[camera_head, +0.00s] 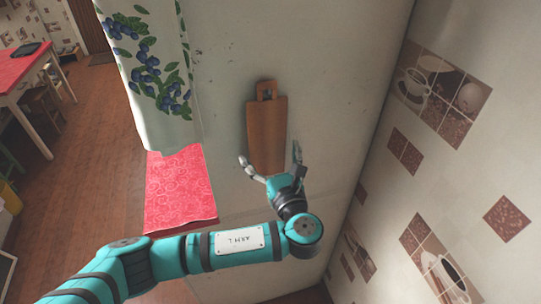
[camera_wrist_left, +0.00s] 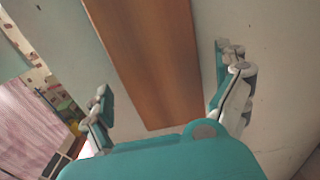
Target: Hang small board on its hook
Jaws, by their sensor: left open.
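A small wooden board (camera_head: 266,130) hangs flat against the pale wall in the head view, upright, with its handle and hole at the top. A dark hook shows at the hole (camera_head: 266,91). My left gripper (camera_head: 270,160) is open at the board's lower end, one finger on each side of it. In the left wrist view the board (camera_wrist_left: 148,60) runs up between the two spread fingers of the left gripper (camera_wrist_left: 165,85), with a gap on each side. The board's top is out of the wrist view. My right gripper is not in view.
A curtain with blueberries (camera_head: 153,70) hangs left of the board, above a red patterned counter cloth (camera_head: 180,190). A tiled wall (camera_head: 460,150) stands close on the right. A red-topped table (camera_head: 20,68) is at the far left, with open wooden floor (camera_head: 85,130) nearby.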

